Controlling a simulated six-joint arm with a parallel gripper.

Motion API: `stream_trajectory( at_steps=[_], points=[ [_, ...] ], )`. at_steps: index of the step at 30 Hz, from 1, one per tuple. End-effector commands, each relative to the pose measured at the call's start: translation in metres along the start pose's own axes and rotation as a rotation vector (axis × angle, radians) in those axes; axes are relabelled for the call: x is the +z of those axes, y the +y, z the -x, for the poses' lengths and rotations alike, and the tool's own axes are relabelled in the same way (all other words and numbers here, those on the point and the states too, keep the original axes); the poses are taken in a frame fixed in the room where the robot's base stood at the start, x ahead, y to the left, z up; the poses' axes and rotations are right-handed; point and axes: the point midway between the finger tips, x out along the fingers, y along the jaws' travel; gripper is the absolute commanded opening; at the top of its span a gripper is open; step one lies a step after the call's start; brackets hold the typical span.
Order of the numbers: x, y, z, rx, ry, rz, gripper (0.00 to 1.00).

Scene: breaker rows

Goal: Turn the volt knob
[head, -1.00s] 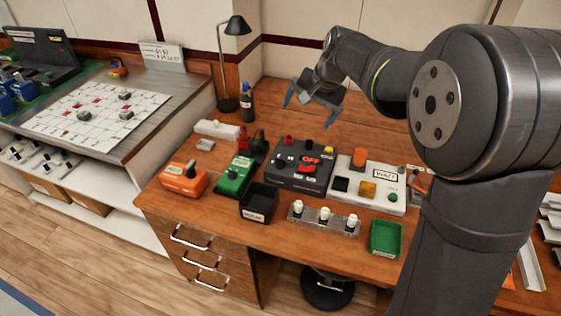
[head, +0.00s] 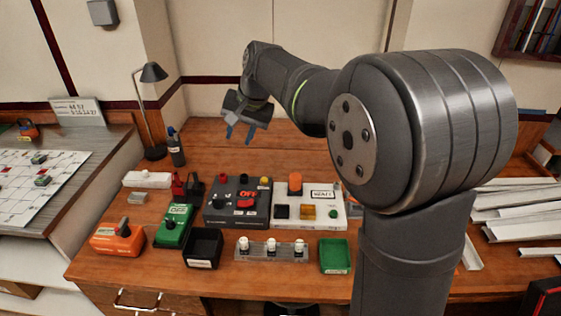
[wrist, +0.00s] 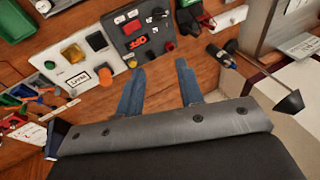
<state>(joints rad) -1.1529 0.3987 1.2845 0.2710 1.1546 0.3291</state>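No label reading "volt" is legible, so I cannot tell which knob is the volt knob. A dark grey panel (head: 236,216) has a black knob (head: 217,207), a red switch and red, black and yellow posts; it also shows in the wrist view (wrist: 126,32). A green box (head: 171,236) marked OFF and an orange box (head: 113,243) each carry a dark knob. A white unit (head: 292,191) has a "WATT" label, an orange button and a yellow button. My gripper (head: 240,132) is open and empty, raised behind the panels; its blue fingers (wrist: 160,78) show in the wrist view.
A black bin (head: 203,248), a clear strip with white-topped pegs (head: 272,250) and a green tray (head: 335,256) line the front. A lamp (head: 152,110) and a dark bottle (head: 175,150) stand at the back left. The desk behind the panels is mostly clear.

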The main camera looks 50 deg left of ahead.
Motion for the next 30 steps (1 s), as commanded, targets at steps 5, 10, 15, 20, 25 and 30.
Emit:
stream_trajectory(
  at_steps=[5,10,15,20,25,30],
  points=[
    [-0.002,0.0,-0.011,-0.001,-0.01,0.092,0.34],
    [-0.008,0.001,-0.042,-0.014,-0.03,0.367,0.34],
    [-0.014,0.002,-0.076,-0.034,-0.048,0.692,0.34],
    [-0.017,0.004,-0.108,-0.058,-0.06,0.984,0.34],
    [-0.019,0.006,-0.132,-0.079,-0.064,1.211,0.34],
    [-0.019,0.007,-0.142,-0.089,-0.063,1.312,0.34]
  ],
)
